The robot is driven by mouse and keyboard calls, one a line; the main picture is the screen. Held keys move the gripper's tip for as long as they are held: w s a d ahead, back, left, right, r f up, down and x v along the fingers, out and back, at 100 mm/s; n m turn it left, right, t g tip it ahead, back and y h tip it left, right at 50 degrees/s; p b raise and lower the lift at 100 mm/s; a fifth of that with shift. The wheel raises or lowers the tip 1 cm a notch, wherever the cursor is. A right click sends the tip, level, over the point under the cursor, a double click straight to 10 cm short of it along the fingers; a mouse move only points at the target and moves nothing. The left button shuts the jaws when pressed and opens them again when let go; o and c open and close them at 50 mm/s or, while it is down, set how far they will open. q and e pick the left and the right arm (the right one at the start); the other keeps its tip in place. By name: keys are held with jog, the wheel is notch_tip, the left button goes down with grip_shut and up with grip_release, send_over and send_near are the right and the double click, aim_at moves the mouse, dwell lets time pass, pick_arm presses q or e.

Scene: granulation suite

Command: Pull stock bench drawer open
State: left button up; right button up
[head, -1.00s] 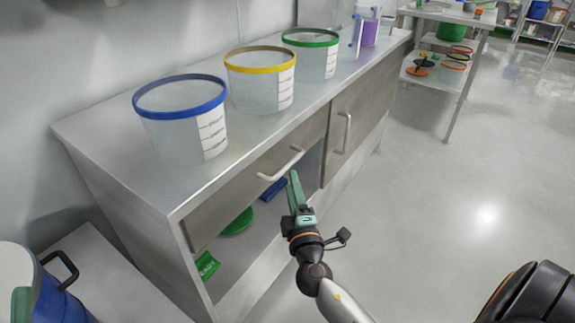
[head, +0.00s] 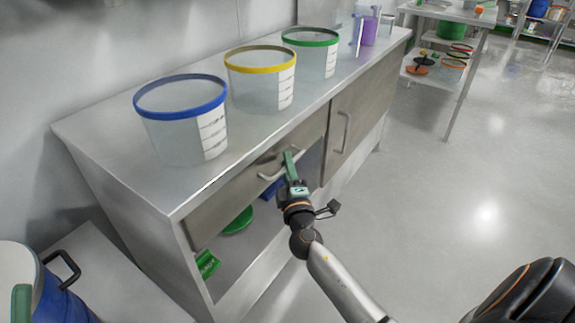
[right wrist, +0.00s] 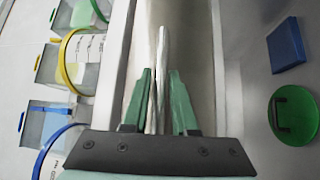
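The stock bench (head: 185,202) is a steel bench with a grey drawer front (head: 235,196) and a pale bar handle (head: 268,177). The drawer front looks flush with the bench. My right gripper (head: 289,158) is at the handle, its green fingers pointing at the drawer front. In the right wrist view the handle (right wrist: 162,55) runs between the two green fingers (right wrist: 160,88), with narrow gaps beside it, so the gripper looks open around it. A green strip (head: 21,303) at the lower left edge looks like a finger of my left gripper; its opening cannot be seen.
Clear tubs with blue (head: 183,130), yellow (head: 262,92) and green (head: 313,62) rims stand on the bench top. A cupboard door (head: 355,115) is right of the drawer. A green lid (head: 238,220) lies on the shelf below. The floor (head: 450,220) at right is clear.

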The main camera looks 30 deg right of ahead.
grip_shut()
dwell(1.0)
